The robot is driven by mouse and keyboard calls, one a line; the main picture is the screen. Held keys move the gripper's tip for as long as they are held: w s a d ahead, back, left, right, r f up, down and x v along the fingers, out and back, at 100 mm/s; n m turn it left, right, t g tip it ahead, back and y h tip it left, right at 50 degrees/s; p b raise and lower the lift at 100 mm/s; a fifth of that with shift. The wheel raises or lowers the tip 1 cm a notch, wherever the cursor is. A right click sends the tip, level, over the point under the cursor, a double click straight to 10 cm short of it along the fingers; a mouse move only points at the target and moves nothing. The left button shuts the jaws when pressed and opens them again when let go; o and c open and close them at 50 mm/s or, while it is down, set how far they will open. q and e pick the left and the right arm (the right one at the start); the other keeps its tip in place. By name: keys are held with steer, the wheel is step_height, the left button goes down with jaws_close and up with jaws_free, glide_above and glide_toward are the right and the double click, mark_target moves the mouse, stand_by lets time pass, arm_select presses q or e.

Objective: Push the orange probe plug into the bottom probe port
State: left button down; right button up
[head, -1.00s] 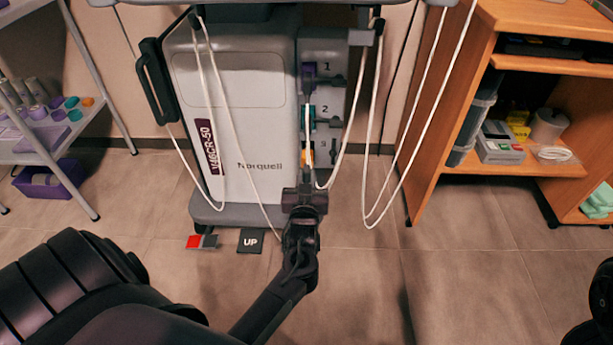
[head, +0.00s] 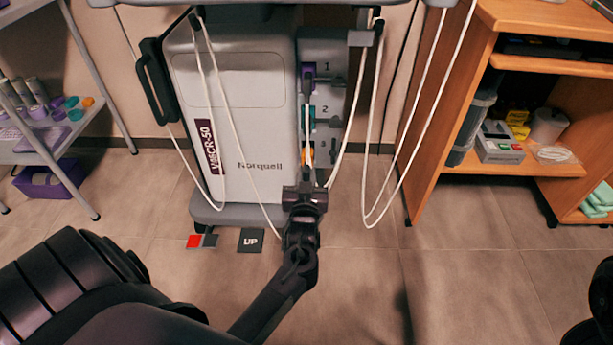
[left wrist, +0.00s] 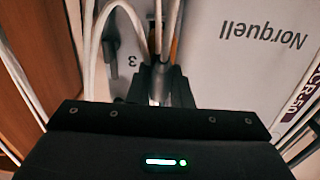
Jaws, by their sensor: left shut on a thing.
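The Norquell cart (head: 245,120) has a grey side panel with ports numbered 1, 2 and 3 from top to bottom. An orange part (head: 307,157), seemingly the probe plug, shows at the bottom port, beside the number 3. My left gripper (head: 306,172) is just below and in front of it, shut on the plug. In the left wrist view, the dark fingers (left wrist: 160,84) point at the panel by the 3, with a sliver of orange beyond them. The port opening is hidden, so I cannot tell how deep the plug sits.
A purple plug (head: 309,72) is at port 1 and a teal one (head: 311,113) at port 2. White cables (head: 372,150) hang in loops around the panel and close to my left gripper. A wooden shelf unit (head: 450,110) stands at right; open floor lies between.

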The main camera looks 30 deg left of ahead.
mark_target(307, 163)
arm_select(q)
steer(key=shift+w+a, duration=0.15)
steer(key=shift+w, duration=0.15)
steer(key=shift+p, duration=0.3)
stand_by(0.8)
steer(key=shift+w+a, duration=0.35)
steer(key=shift+w, duration=0.2)
stand_by(0.7)
stand_by(0.9)
steer(key=shift+w+a, duration=0.3)
steer(key=shift+w, duration=0.2)
stand_by(0.8)
steer(key=shift+p, duration=0.4)
stand_by(0.3)
steer(key=shift+w+a, duration=0.35)
steer(key=shift+w, duration=0.15)
stand_by(0.8)
stand_by(1.2)
